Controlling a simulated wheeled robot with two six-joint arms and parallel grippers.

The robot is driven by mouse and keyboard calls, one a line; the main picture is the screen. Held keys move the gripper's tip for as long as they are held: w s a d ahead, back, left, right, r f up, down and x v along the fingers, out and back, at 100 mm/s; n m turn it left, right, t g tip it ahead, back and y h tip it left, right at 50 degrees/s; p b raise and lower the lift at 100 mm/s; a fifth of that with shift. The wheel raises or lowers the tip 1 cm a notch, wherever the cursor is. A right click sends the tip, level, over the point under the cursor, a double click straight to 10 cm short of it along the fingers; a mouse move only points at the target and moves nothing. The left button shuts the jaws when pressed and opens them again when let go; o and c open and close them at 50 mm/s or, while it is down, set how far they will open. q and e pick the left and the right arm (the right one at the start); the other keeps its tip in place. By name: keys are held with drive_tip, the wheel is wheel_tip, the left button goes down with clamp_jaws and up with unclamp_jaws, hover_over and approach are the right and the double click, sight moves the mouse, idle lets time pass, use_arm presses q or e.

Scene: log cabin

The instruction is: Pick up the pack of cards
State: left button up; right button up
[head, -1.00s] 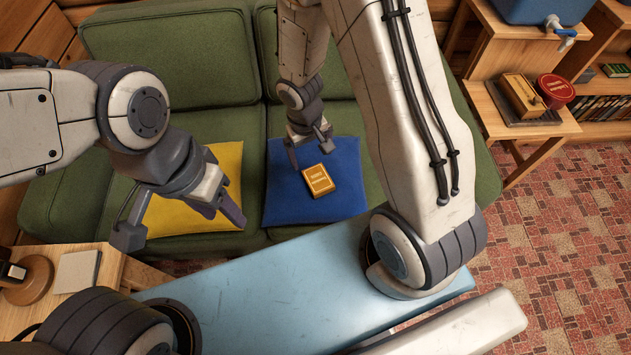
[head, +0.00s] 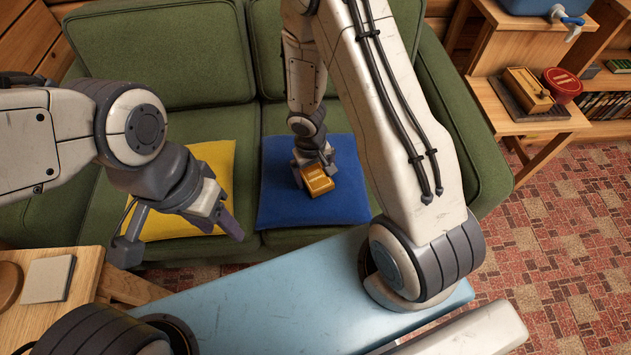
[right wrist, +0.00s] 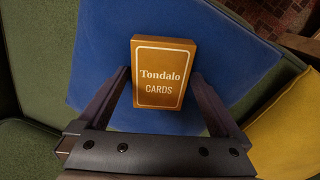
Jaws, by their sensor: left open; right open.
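The pack of cards (head: 317,181) is an orange-brown box lying on the blue cushion (head: 347,206) on the green sofa. In the right wrist view the pack (right wrist: 162,75) shows its face with the words "Tondalo CARDS". My right gripper (head: 315,172) is open at the pack; in the right wrist view its fingers (right wrist: 160,78) stand on either side of the pack's near part, with a gap at each side. My left gripper (head: 183,241) is open and empty, in front of the yellow cushion (head: 215,165).
A wooden table (head: 85,302) with a pale square coaster (head: 48,279) is at the lower left. A side shelf (head: 548,118) at the right holds a wooden box (head: 527,90) and a red tin (head: 562,84). The sofa back (head: 170,50) rises behind the cushions.

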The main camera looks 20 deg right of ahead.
drive_tip(key=c, duration=1.2)
